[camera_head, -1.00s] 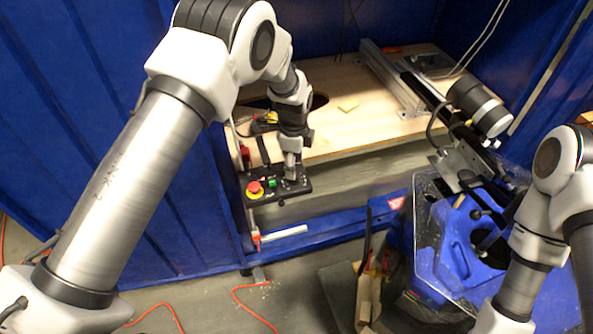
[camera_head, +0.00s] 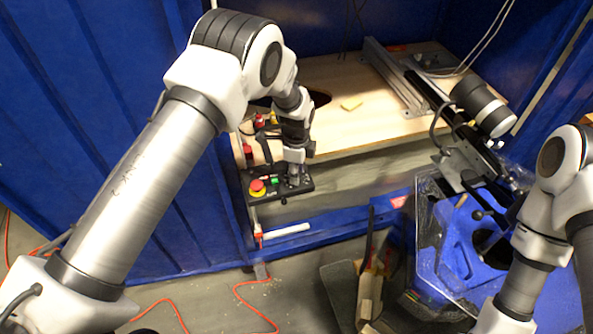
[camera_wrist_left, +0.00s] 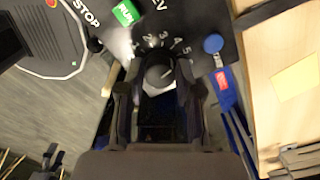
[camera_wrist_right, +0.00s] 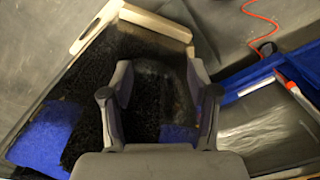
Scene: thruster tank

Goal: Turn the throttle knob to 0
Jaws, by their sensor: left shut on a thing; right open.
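The black control panel (camera_head: 284,192) is on the front edge of the wooden bench. In the left wrist view, the throttle knob (camera_wrist_left: 157,76) is a small round dial with a pale mark, ringed by white numbers, with 2 to 5 readable. My left gripper (camera_wrist_left: 160,90) points down over the panel and is shut on the knob, a finger on each side. In the head view, this gripper (camera_head: 294,180) hides the knob. My right gripper (camera_wrist_right: 160,85) is open and empty above a dark mat and blue material; its fingers are outside the head view.
The panel carries a red stop button (camera_head: 257,187) and a green button (camera_wrist_left: 126,13). A blue round button (camera_wrist_left: 213,43) is right of the dial. A blue tank (camera_head: 455,235) with a clear cover stands at right. An orange cable (camera_head: 250,303) lies on the floor.

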